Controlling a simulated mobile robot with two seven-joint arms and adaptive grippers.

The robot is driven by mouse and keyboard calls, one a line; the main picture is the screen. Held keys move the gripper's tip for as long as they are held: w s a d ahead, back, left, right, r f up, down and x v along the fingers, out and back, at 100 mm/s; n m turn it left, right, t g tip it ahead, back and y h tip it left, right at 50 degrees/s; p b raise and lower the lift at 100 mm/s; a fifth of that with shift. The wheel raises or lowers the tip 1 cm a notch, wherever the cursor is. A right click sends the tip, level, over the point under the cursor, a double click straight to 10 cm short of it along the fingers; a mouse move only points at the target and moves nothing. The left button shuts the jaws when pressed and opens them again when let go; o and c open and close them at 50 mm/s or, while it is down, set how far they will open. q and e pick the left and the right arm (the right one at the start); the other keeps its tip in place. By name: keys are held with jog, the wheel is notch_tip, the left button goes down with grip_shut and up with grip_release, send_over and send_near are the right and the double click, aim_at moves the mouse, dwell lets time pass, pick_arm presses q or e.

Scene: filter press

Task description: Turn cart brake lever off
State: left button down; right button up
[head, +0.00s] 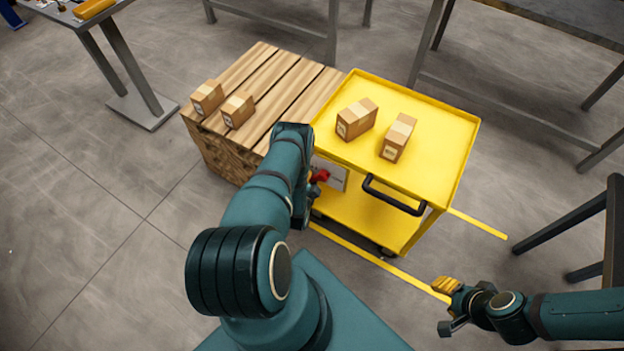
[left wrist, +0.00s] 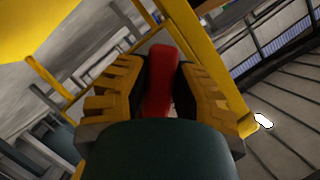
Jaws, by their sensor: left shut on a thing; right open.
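The yellow cart (head: 456,160) stands in the middle of the head view, with a black handle (head: 393,196) on its near side. A red brake lever (head: 321,176) shows at the cart's near left corner, beside a pale plate (head: 331,173). In the left wrist view the red lever (left wrist: 160,80) stands between the fingers of my left gripper (left wrist: 159,88), which is shut on it. My arm hides most of this gripper in the head view. My right gripper (head: 447,306) is open and empty at the lower right, away from the cart.
Two boxes (head: 357,119) (head: 397,137) sit on the cart's top tray. A wooden pallet stack (head: 275,75) with two small boxes (head: 208,97) (head: 238,109) stands against its left side. Yellow floor lines (head: 380,263) run by the cart. Grey tables stand around; the floor at left is clear.

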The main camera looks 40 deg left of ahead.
pick_arm(q)
jog(key=shift+a+r, duration=0.1)
jog(key=shift+a, duration=0.05)
jog(key=c, duration=0.7)
grip_release()
jog(key=shift+c, duration=0.2)
jog(key=v, duration=1.2)
jog(key=shift+w, duration=0.1)
